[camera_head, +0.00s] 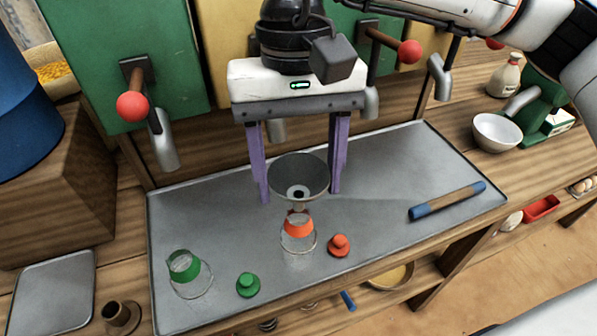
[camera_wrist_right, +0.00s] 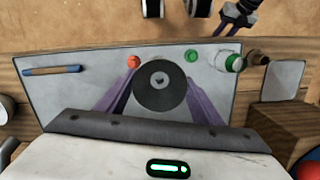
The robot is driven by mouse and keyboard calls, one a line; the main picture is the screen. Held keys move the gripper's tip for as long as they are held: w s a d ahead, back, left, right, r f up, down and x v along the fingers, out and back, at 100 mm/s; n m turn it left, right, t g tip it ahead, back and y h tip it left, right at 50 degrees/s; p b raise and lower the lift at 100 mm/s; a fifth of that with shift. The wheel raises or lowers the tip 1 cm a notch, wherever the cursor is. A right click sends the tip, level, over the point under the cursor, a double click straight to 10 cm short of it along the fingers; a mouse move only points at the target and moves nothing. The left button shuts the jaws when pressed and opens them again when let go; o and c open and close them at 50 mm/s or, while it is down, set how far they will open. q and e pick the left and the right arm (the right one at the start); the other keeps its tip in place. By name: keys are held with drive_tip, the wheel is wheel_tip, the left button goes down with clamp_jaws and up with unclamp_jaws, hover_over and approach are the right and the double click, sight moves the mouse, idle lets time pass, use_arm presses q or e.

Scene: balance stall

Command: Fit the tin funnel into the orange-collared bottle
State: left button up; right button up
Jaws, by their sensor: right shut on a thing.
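The tin funnel (camera_head: 300,173) is a grey cone, wide mouth up, between the purple fingers of my right gripper (camera_head: 300,197). That gripper is shut on it. In the right wrist view the funnel (camera_wrist_right: 160,86) is a dark disc with a small central hole. The orange-collared bottle (camera_head: 298,242) is clear and stands upright on the metal tray directly below the funnel. The spout overlaps the bottle's top in the head view; I cannot tell whether it is inside the neck. The funnel hides this bottle in the wrist view. My left gripper (camera_wrist_right: 236,20) shows small at the wrist view's top right.
The metal tray (camera_head: 400,165) also holds a green-collared bottle (camera_head: 188,280), a green stopper (camera_head: 248,285), an orange stopper (camera_head: 340,245) and a blue-ended rod (camera_head: 447,201). Taps with red knobs (camera_head: 132,106) stand behind. A white bowl (camera_head: 497,132) is at right.

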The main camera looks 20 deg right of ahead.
drive_tip(key=shift+f+b, duration=0.25)
drive_tip(key=shift+b, duration=0.1)
idle(1.0)
drive_tip(key=shift+f+b, duration=1.4)
idle(0.3)
drive_tip(key=o, duration=1.1)
drive_tip(key=shift+o, duration=0.4)
drive_tip(key=o, duration=0.4)
drive_tip(key=shift+r, duration=0.2)
drive_tip(key=shift+r+p, duration=2.15)
drive_tip(key=shift+r, duration=1.2)
